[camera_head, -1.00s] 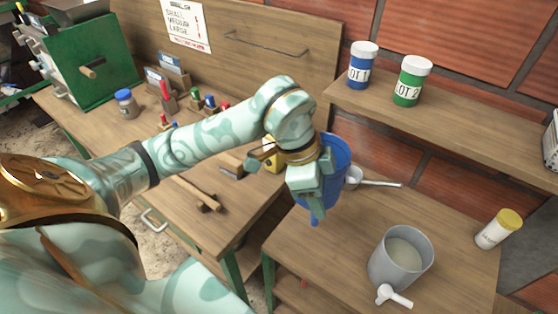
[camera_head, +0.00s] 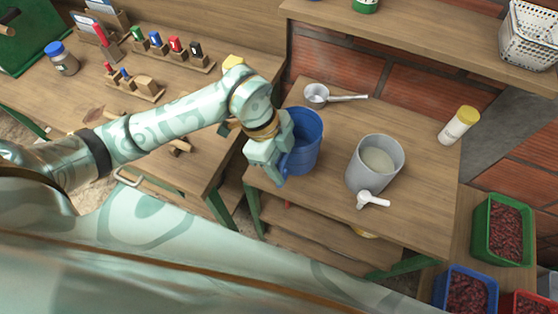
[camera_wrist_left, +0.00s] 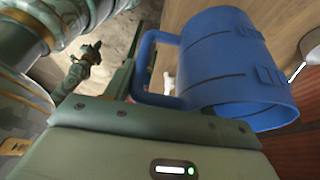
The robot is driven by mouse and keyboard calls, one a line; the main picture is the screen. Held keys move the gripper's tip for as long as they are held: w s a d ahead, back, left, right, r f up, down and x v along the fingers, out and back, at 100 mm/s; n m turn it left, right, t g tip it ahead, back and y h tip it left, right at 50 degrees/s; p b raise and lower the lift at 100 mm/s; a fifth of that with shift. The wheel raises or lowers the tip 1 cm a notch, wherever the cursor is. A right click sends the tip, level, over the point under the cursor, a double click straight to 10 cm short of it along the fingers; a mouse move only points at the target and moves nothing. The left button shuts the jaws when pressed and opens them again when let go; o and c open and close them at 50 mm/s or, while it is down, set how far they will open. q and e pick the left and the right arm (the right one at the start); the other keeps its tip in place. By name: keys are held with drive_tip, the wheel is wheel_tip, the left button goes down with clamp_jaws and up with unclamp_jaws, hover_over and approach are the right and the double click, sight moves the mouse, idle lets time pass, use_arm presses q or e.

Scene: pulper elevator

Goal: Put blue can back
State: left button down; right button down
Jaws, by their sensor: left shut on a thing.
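The blue can (camera_head: 308,140) is an open blue pail with a side handle. In the head view it is upright at the left end of the right-hand table (camera_head: 325,207); whether it rests on the wood or hangs just above is unclear. My left gripper (camera_head: 272,165) is on its near left side, shut on the handle. In the left wrist view the can (camera_wrist_left: 228,60) shows at upper right, with its handle (camera_wrist_left: 148,68) running down behind the gripper body; the grip itself is hidden. A small claw-like shape at upper left there may be my right gripper (camera_wrist_left: 84,66).
A grey pot (camera_head: 357,172) with pale contents stands right of the can, a white scoop (camera_head: 373,200) near it. A metal ladle (camera_head: 317,95) lies behind. A yellow-capped jar (camera_head: 459,126) is farther right. A shelf (camera_head: 420,45) hangs above the back edge.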

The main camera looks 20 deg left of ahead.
use_arm(q)
drive_tip(key=w+f, duration=0.1)
drive_tip(key=w+a+f, duration=0.1)
drive_tip(key=f, duration=0.1)
drive_tip(key=w+a+f+b, duration=0.1)
drive_tip(key=f, duration=0.1)
drive_tip(key=shift+w+a+f, duration=0.2)
drive_tip(key=shift+w, duration=0.05)
wheel_tip(320, 180, down, 4)
drive_tip(key=shift+w+a+r+b, duration=0.15)
drive_tip(key=shift+r+b, duration=0.05)
drive_tip(key=shift+b, duration=0.35)
drive_tip(key=shift+r, duration=0.1)
drive_tip(key=c, duration=0.5)
unclamp_jaws()
drive_tip(key=p+v, duration=0.2)
drive_tip(key=v, duration=1)
